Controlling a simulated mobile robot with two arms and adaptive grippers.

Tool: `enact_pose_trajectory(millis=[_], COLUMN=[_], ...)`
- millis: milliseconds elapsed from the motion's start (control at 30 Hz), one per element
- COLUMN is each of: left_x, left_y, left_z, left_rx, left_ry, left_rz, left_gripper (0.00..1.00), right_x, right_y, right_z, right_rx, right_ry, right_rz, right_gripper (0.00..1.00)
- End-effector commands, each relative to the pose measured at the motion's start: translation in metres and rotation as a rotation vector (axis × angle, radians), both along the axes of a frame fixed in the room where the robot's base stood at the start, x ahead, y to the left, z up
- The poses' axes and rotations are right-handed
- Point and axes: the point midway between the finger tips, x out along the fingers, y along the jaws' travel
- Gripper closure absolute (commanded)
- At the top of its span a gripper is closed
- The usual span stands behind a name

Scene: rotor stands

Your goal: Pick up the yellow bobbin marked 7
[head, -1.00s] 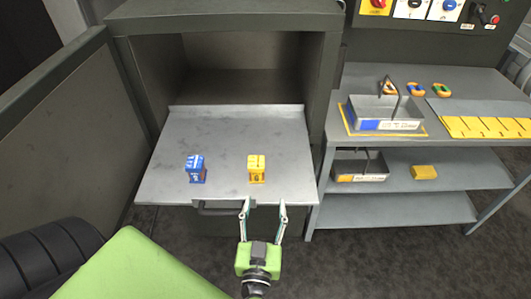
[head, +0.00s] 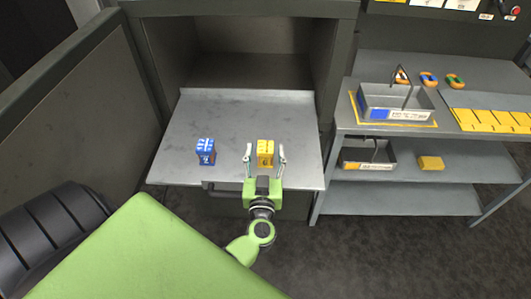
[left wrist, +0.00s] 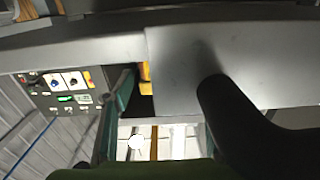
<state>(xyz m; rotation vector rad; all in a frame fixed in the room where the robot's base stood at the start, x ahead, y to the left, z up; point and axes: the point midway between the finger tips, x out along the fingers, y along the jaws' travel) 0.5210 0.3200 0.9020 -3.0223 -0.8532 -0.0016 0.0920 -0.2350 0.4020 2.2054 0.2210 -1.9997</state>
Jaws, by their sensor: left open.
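The yellow bobbin (head: 265,153) stands upright on a grey pull-out shelf (head: 230,120), near its front edge; its mark is too small to read. My left gripper (head: 265,158) is open and empty, its fingers showing on either side of the yellow bobbin in the head view. I cannot tell whether they touch it or how their height compares. In the left wrist view the fingers (left wrist: 165,100) are spread, with a small patch of yellow showing between them. A blue bobbin (head: 205,151) stands to the left. My right gripper is not in view.
The shelf's back opens into a dark cabinet (head: 250,60). A side panel (head: 85,110) rises at left. At right, a bench (head: 430,65) carries a metal tray (head: 378,112), small rings and yellow plates (head: 490,121). A yellow block (head: 431,162) lies on its lower shelf.

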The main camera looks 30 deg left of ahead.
Motion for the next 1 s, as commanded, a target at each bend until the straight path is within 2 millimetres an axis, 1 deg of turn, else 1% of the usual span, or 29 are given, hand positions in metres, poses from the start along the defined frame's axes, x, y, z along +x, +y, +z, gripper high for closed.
enact_pose_trajectory(millis=[33,133,367,400,467,500,567,600,867,1000], left_x=[0.0066,0.0132,0.0149,0.0149,0.0148,0.0148,0.0147,0.0147,0.0148,0.0149], left_y=[0.0037,0.0079,0.0090,0.0089,0.0088,0.0088,0.0088,0.0088,0.0087,0.0086], left_z=[0.0014,0.0007,0.0000,0.0000,0.0000,0.0000,0.0000,0.0000,0.0014,0.0075], left_rx=[0.001,0.000,-0.001,-0.001,-0.001,-0.001,-0.001,-0.001,0.000,-0.002], left_ry=[-0.002,0.000,0.000,0.000,0.000,0.000,0.000,0.000,-0.001,-0.002], left_rz=[-0.001,0.000,0.000,0.000,0.000,0.000,0.000,0.000,0.000,0.000], left_gripper=[0.47,0.47,0.47,0.50,0.65,0.76,0.91,0.97,0.97,0.97], right_x=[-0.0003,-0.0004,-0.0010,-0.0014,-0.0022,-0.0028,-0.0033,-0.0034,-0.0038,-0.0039], right_y=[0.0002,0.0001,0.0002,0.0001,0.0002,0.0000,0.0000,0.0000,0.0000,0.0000], right_z=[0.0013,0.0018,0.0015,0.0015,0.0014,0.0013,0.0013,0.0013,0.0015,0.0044], right_rx=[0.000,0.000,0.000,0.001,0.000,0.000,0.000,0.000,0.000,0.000], right_ry=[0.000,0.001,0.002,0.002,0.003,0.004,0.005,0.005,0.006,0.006], right_rz=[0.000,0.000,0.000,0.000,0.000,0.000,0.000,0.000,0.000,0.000], right_gripper=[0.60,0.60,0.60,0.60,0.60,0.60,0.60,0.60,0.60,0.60])
